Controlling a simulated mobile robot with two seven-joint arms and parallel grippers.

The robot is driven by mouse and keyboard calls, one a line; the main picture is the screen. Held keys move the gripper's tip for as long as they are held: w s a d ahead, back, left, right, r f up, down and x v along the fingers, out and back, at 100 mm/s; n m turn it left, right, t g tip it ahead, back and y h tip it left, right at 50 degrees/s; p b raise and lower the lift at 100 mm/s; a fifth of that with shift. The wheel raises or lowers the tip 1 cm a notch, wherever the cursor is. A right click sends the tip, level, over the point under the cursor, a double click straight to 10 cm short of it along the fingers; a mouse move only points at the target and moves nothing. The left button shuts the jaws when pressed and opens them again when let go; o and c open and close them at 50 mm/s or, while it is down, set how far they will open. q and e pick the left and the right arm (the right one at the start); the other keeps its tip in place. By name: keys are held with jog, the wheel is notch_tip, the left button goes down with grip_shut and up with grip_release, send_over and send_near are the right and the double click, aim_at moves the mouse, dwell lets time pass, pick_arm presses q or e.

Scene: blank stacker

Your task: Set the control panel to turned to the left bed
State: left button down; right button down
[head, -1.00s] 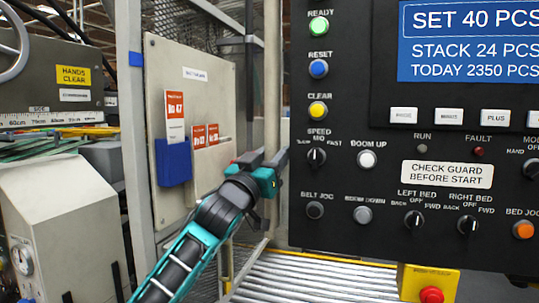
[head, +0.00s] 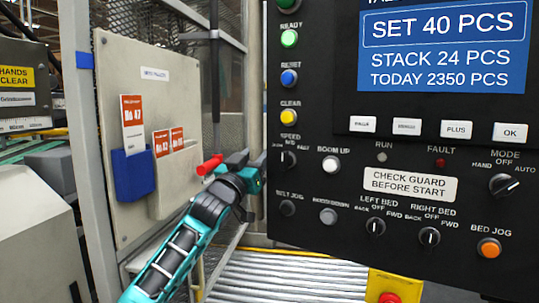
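The black control panel (head: 330,180) fills the right of the head view. Its LEFT BED knob (head: 376,226) is black with a white mark, labelled BACK, OFF and FWD; its mark looks near upright, but its exact setting is too small to tell. The similar RIGHT BED knob (head: 428,236) is to its right. My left gripper (head: 258,168) is at the panel's left edge, up and left of the LEFT BED knob and apart from it. Its fingertips are partly hidden or too small to judge. A red cylinder shows beside its wrist. My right gripper is not in view.
The MODE knob (head: 503,185) and orange BED JOG button (head: 489,248) are at the panel's right. A yellow box (head: 395,285) stands below the panel, near a roller conveyor (head: 290,275). A beige cabinet door (head: 150,90) with a blue holder (head: 133,173) is at left.

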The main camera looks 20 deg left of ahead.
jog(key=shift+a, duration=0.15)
pick_arm(q)
jog(key=c, duration=1)
grip_release()
jog(key=shift+s, duration=0.1)
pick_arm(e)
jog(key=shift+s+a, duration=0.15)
pick_arm(q)
jog(key=b+v, duration=0.1)
jog(key=v, duration=1.2)
jog(key=shift+a, duration=0.1)
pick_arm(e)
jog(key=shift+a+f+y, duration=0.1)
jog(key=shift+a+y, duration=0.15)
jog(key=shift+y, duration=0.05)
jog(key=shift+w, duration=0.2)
